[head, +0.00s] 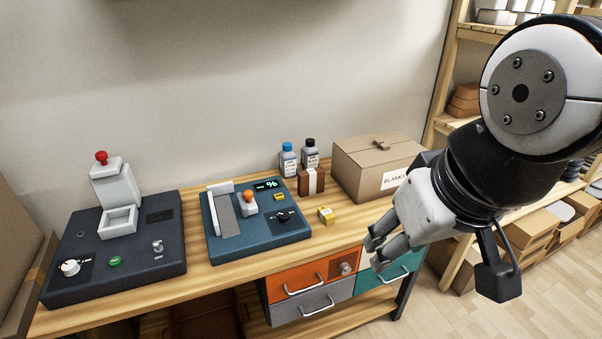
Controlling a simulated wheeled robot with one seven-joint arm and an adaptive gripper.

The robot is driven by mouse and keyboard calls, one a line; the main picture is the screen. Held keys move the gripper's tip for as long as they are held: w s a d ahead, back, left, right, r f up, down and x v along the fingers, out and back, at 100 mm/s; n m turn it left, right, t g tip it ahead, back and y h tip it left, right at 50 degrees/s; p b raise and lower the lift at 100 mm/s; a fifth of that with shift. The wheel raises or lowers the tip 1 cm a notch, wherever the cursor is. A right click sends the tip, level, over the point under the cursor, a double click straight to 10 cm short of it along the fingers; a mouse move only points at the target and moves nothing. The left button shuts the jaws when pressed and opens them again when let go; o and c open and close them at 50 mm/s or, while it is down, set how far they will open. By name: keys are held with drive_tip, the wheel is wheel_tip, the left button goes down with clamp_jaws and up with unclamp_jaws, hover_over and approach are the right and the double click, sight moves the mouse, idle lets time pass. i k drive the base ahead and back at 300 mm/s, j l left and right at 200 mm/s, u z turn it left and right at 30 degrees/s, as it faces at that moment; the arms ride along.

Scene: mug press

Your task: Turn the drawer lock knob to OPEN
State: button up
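The drawer lock knob (345,268) is a small grey knob at the right end of the orange drawer (298,282) front, below the workbench's front edge. It is too small for me to read its marking or its setting. My gripper (372,247) hangs in front of the bench, just right of and above the knob in the head view. It appears apart from the knob, though the depth between them is hard to judge. Its two fingers lie near each other with nothing visible between them. How far they are spread is unclear from this angle.
A grey drawer (312,303) is below the orange one, and a teal drawer (390,274) is to the right, partly behind my gripper. The wooden bench (193,226) holds two control panels, bottles and a cardboard box (372,160). Shelves stand at right.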

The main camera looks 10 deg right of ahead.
sight(344, 268)
drive_tip(key=z, duration=0.25)
drive_tip(key=k+j+u, duration=0.1)
drive_tip(key=u, duration=0.4)
drive_tip(key=k+j+u, duration=0.2)
drive_tip(key=u, duration=0.25)
